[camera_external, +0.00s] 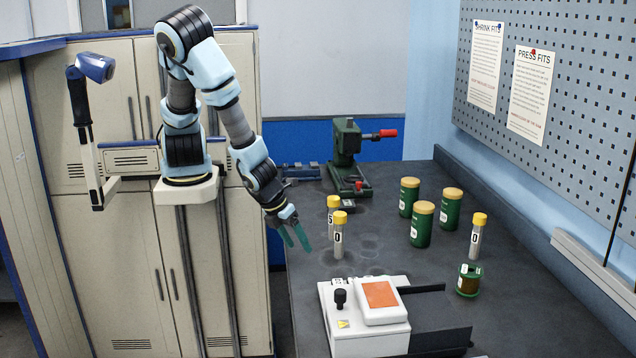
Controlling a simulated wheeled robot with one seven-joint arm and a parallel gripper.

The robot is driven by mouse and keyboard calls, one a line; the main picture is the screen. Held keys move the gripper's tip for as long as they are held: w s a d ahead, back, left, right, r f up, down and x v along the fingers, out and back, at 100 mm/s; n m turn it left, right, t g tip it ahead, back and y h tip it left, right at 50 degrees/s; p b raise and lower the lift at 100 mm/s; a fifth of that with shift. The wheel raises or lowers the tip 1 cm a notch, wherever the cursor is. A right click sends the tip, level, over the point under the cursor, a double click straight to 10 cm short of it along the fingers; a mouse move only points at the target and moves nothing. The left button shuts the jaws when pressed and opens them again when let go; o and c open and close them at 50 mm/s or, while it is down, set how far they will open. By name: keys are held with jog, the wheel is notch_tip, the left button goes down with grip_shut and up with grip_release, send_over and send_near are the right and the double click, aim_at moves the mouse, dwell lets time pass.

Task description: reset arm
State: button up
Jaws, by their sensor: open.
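My gripper (295,238) hangs at the end of my arm over the left edge of the dark bench (375,225), with its teal fingers pointing down and to the right. It is open, and I see nothing between the fingers. It is just left of a yellow-capped vial (338,238) marked 0. My arm reaches down and right from its mount in front of the cabinets.
Another yellow-capped vial (333,207) stands behind the first. A white device (365,325) sits in front; a green press (347,160) stands at the back.

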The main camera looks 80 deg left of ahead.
jog(key=a+n+g, duration=0.1)
jog(key=a+n, duration=0.1)
jog(key=n, duration=0.2)
jog(key=a+r+n+b, duration=0.1)
jog(key=a+n, duration=0.1)
jog(key=n, duration=0.2)
jog(key=a+r+n+g, duration=0.1)
jog(key=a+n, duration=0.1)
jog(key=n, duration=0.2)
jog(key=shift+w+a+r+n+g+h+b, duration=0.1)
jog(key=shift+w+a+n+g+h+b, duration=0.2)
jog(key=shift+w+a+h+b, duration=0.1)
jog(key=a+r+n+b, duration=0.2)
jog(key=a+r+n, duration=0.4)
jog(key=n, duration=0.7)
jog(key=shift+s+a+n+h, duration=0.2)
jog(key=shift+a+n+h, duration=0.2)
jog(key=shift+a, duration=0.7)
